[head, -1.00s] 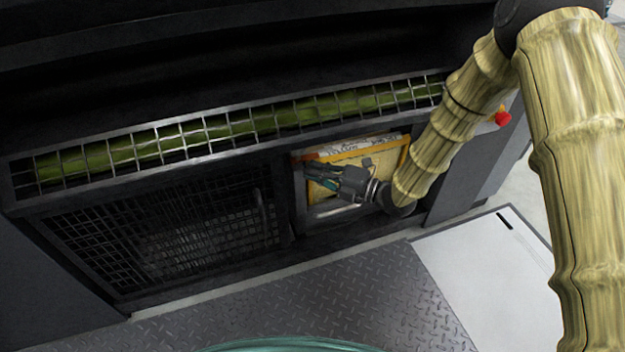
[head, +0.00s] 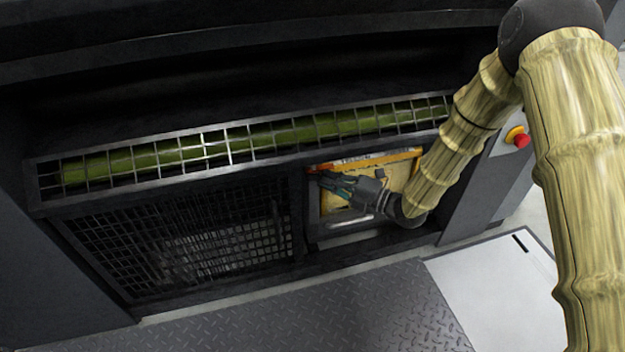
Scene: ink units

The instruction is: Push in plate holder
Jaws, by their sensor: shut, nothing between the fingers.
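The likely plate holder is a yellow and orange framed unit (head: 396,172) in a square opening at the right of the dark machine front. A pale metal bar (head: 345,224) runs along its lower edge. My gripper (head: 326,182) is shut and empty, in front of the unit's left part, with its fingers pointing left. My gripper and wrist hide the middle of the unit. I cannot tell whether the fingers touch it or how deep it sits.
A mesh-covered green roller (head: 240,143) runs above the opening. A dark mesh door (head: 190,240) is to the left. A red emergency button (head: 521,140) is at the right. Tread-plate floor (head: 330,310) and a pale floor panel (head: 500,290) lie in front, clear.

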